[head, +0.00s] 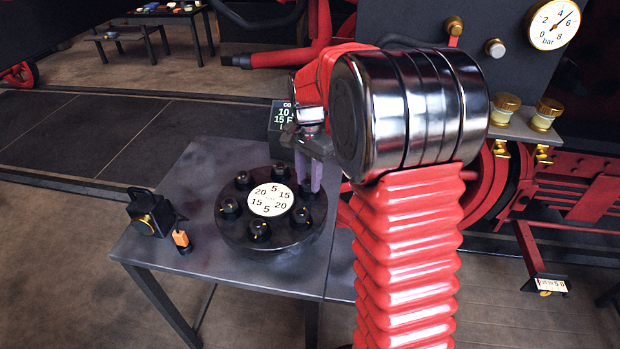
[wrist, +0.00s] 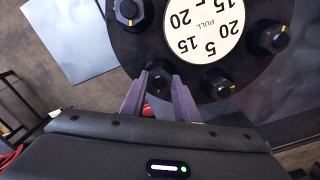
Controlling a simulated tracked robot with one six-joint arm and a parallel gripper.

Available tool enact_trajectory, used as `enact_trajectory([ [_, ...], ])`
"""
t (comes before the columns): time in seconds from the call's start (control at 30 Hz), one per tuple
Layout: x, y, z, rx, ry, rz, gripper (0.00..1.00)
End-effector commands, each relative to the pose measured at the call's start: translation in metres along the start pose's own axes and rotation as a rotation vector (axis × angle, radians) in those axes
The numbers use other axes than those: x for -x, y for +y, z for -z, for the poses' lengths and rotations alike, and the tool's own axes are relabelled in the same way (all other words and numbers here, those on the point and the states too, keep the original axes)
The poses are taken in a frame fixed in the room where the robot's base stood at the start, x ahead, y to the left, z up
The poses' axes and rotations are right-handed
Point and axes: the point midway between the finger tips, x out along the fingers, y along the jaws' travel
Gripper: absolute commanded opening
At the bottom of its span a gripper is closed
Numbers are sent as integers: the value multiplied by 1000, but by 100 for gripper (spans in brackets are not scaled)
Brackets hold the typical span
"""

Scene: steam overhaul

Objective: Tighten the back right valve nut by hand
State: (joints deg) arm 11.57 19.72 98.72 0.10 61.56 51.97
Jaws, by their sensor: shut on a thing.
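The round black valve cover (head: 235,238) stands on the grey table and carries a ring of dark nuts around a white numbered label (head: 270,199). My gripper (head: 309,186) reaches down at the back right of the cover, its purple fingers pointing downward. In the wrist view, the fingers are shut on the back right valve nut (wrist: 158,80), one on either side of it. In the head view that nut is mostly hidden by the fingers. Other nuts show in the wrist view, including one beside the fingers (wrist: 217,84) and one at the right (wrist: 268,38).
A black lamp (head: 152,214) and a small orange-marked item (head: 181,240) stand at the left of the table (head: 185,190). A dark display (head: 284,120) is behind the cover. A bar gauge (head: 552,24) and brass fittings are at the upper right. The table's left side has free room.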

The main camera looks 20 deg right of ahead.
Motion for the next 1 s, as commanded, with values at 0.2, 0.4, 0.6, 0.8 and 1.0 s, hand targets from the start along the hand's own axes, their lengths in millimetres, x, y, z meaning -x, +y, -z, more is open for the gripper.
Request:
enact_trajectory([
  [0.2,2,2,3,-203,6,-1,6],
  [0.4,2,3,3,-368,6,-2,6],
  [0.6,1,3,3,-481,6,-2,6],
  [0.8,1,4,3,-536,6,-3,6],
  [1.0,1,4,3,-550,5,-4,6],
])
